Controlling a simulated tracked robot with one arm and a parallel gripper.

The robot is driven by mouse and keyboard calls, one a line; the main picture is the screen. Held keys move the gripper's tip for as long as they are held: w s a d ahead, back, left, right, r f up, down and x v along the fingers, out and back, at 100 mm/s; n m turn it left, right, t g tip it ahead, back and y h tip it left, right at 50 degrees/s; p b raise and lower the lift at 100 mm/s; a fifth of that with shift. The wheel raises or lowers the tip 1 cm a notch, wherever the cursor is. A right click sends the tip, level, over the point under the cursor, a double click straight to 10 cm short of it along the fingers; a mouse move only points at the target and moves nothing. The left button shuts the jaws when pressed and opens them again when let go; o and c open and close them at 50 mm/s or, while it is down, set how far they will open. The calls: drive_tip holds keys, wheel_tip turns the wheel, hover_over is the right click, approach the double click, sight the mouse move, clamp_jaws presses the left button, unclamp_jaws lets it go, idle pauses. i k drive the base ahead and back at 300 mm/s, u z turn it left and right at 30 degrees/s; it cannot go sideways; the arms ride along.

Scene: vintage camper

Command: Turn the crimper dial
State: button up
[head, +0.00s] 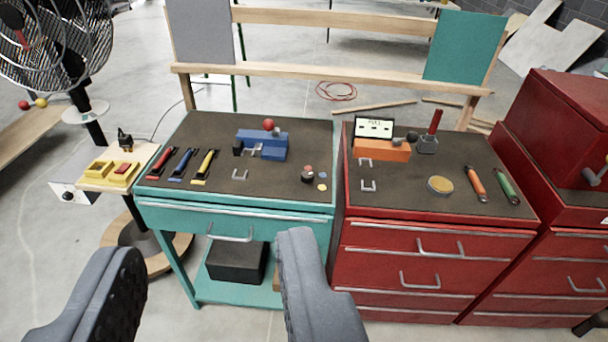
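A blue bench device (268,144) with a red ball knob (268,125) sits on the dark top of the teal workbench (300,205). It may be the crimper; I cannot clearly make out a dial. An orange device (385,150) with a display reading "PULL" (374,128) and a dark round knob stands on the red cabinet's top. My gripper (208,250) is open and empty in the foreground, its two grey fingers wide apart. It is in front of the teal workbench, well short of both devices and touching neither.
Red, blue and yellow-handled tools (182,165) lie at the teal bench's left. The red cabinet (430,240) adjoins on the right, with a round brass disc (440,185) on top.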

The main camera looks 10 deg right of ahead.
sight(307, 177)
drive_tip(key=k, duration=1.1)
drive_tip(key=z, duration=0.9)
drive_tip(key=i, duration=2.9)
drive_tip(key=u, duration=0.5)
drive_tip(key=i, duration=0.2)
drive_tip(key=u, duration=0.5)
drive_tip(key=k, duration=0.55)
